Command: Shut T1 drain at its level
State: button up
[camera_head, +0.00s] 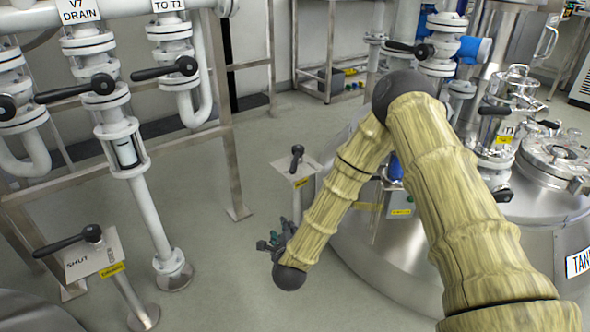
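No label reading T1 drain is legible. A black lever (297,157) stands on a post with a grey plate and a small yellow tag, beside the steel tank. Its lettering is too small to read. Another black lever (70,240) sits at lower left on a plate (92,257) marked SHUT, with a second word partly legible and a yellow tag. It points left, along the SHUT side. My gripper (273,242) hangs low between the two posts, apart from both levers. Its fingers are small and partly hidden by my wrist, so their opening is unclear.
White pipes with black-handled valves stand at upper left, labelled V7 DRAIN (79,10) and TO T1 (168,5). One pipe carries a sight glass (127,152). A steel tank (375,250) fills the right behind my arm. Grey floor (215,265) is clear between the posts.

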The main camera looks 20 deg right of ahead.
aim_at(295, 164)
jog(key=w+d+r+m+t+h, duration=0.2)
jog(key=w+d+r+m+h, duration=0.3)
jog(key=w+r+m, duration=0.55)
jog(key=shift+m, duration=0.55)
jog(key=w+d+b, duration=0.1)
jog(key=w, duration=0.1)
jog(key=w+d+r+b, duration=0.1)
jog(key=w+d+b, duration=0.1)
jog(key=w, duration=0.1)
jog(key=w+d+r+b, duration=0.1)
jog(key=w+b, duration=0.1)
jog(key=shift+w+d, duration=0.3)
jog(key=shift+w, duration=0.1)
jog(key=shift+c, duration=0.2)
grip_shut()
